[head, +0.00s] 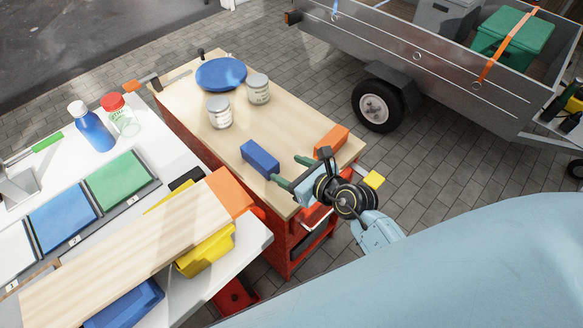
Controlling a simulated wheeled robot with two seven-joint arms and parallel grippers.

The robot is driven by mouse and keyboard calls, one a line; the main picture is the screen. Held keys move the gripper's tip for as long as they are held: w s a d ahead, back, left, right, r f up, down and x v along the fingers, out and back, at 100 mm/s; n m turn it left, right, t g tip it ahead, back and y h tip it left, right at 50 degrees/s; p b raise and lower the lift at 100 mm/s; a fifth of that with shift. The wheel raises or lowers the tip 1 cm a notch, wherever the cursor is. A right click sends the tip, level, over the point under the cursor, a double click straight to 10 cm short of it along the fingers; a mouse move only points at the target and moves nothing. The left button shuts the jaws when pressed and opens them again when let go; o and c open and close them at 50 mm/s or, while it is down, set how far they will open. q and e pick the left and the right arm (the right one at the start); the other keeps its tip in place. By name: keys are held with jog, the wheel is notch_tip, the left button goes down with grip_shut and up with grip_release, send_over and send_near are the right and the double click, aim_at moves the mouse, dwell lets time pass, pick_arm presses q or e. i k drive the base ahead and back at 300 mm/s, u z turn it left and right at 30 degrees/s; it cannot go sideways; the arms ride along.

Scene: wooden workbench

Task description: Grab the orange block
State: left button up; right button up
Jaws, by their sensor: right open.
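An orange block (331,140) lies on the wooden workbench top (285,125), near its right edge. My right gripper (292,171) is over the front right part of the bench, with its two green fingers spread apart and nothing between them. The fingers point left, towards a blue block (260,158) just beyond the tips. The orange block is behind and to the right of the fingers, apart from them. Part of its near side is close to my gripper's dark body in the picture. My left gripper is not in view.
Two grey cans (219,112) and a blue plate (221,73) stand at the bench's far end. Left is a white table (172,150) with bottles, coloured panels, a wooden plank (130,255) and another orange piece (230,192). A trailer (430,65) stands behind. The bench middle is clear.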

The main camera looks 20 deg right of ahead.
aim_at(338, 136)
jog(key=z, duration=1.15)
